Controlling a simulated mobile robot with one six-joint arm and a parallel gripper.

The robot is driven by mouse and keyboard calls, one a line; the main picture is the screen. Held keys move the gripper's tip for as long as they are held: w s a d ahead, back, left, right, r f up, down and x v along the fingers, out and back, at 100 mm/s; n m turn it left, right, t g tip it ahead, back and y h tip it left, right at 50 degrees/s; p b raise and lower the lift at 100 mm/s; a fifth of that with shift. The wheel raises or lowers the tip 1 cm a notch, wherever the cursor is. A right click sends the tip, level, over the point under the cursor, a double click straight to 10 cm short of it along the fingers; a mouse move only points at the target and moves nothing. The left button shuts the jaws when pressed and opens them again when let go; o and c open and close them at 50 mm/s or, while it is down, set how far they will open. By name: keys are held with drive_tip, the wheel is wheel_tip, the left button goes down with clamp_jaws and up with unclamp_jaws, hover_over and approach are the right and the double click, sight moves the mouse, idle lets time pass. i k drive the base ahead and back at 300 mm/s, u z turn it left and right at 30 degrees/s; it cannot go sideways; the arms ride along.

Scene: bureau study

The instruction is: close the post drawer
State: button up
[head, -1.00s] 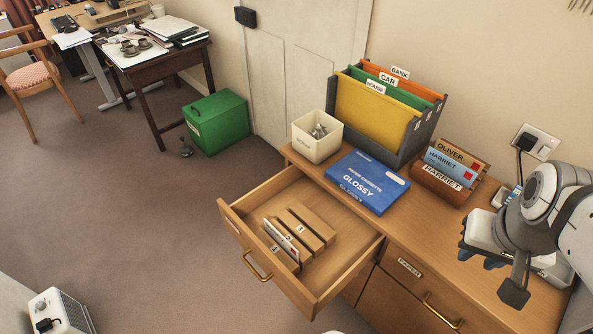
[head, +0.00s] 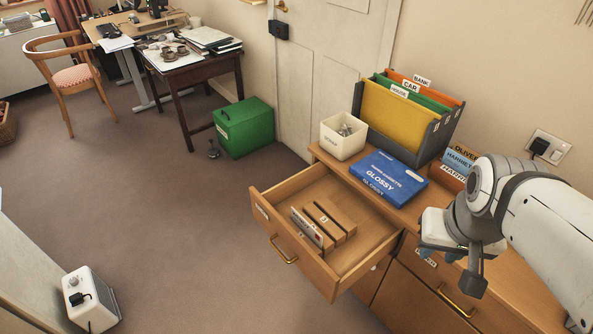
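The post drawer (head: 359,270) stands pulled out of the wooden cabinet, with its brass handle (head: 284,251) on the front panel. Inside lie several brown dividers and a white numbered card (head: 306,227). My gripper (head: 452,268) hangs to the right of the open drawer, over the cabinet's front edge and the closed paper drawer (head: 432,285). It is apart from the post drawer's handle. The wrist partly hides the fingers, so I cannot tell how far they are open.
On the cabinet top stand a white box (head: 343,137), a blue paper box (head: 388,180), a file holder (head: 437,137) and a letter rack (head: 460,163). Open carpet (head: 190,240) lies in front of the drawer. A white heater (head: 90,300) stands at lower left.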

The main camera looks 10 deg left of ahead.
sight(358, 233)
drive_tip(key=u, duration=2.55)
drive_tip(key=k, duration=0.85)
drive_tip(key=z, duration=1.1)
drive_tip(key=i, duration=1)
drive_tip(key=u, duration=0.05)
